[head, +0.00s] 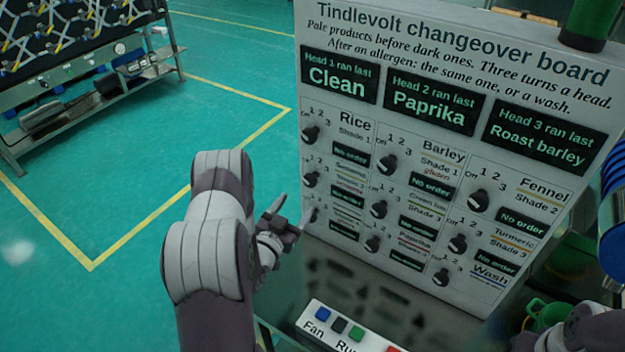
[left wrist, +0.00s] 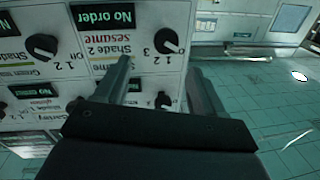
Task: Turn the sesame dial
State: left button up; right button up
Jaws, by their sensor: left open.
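The sesame dial (head: 310,180) is a black knob in the left column, second row, of the white changeover board (head: 455,130). In the left wrist view, where the board appears upside down, the sesame dial (left wrist: 170,42) is right of its red sesame label (left wrist: 108,38). My left gripper (head: 290,214) is open and empty at the board's lower left edge. In the left wrist view, the left gripper's fingers (left wrist: 160,75) point at the board, with the sesame dial just beyond their tips. I cannot tell whether they touch it. My right gripper does not show clearly.
Other dials, such as the Rice dial (head: 310,133), sit close by. Below the board are a white button panel (head: 345,332) and a dark tabletop (head: 385,297). Green floor (head: 170,130) lies open to the left, with a metal rack (head: 85,85) behind.

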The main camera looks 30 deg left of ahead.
aim_at(308, 184)
pick_arm(q)
jog(key=w, duration=0.2)
jog(key=w+a+p, duration=0.1)
jog(key=w, duration=0.2)
jog(key=w+p, duration=0.1)
jog(key=w, duration=0.2)
jog(key=shift+w+a+f, duration=0.25)
jog(key=shift+a+f, duration=0.05)
jog(key=shift+a, duration=0.05)
jog(key=shift+w+d+r, duration=0.15)
jog(key=shift+w+d, duration=0.15)
jog(key=shift+w, duration=0.1)
jog(key=shift+w+a, duration=0.1)
jog(key=shift+a, duration=0.1)
jog(key=shift+c, duration=1)
jog(key=c, duration=0.9)
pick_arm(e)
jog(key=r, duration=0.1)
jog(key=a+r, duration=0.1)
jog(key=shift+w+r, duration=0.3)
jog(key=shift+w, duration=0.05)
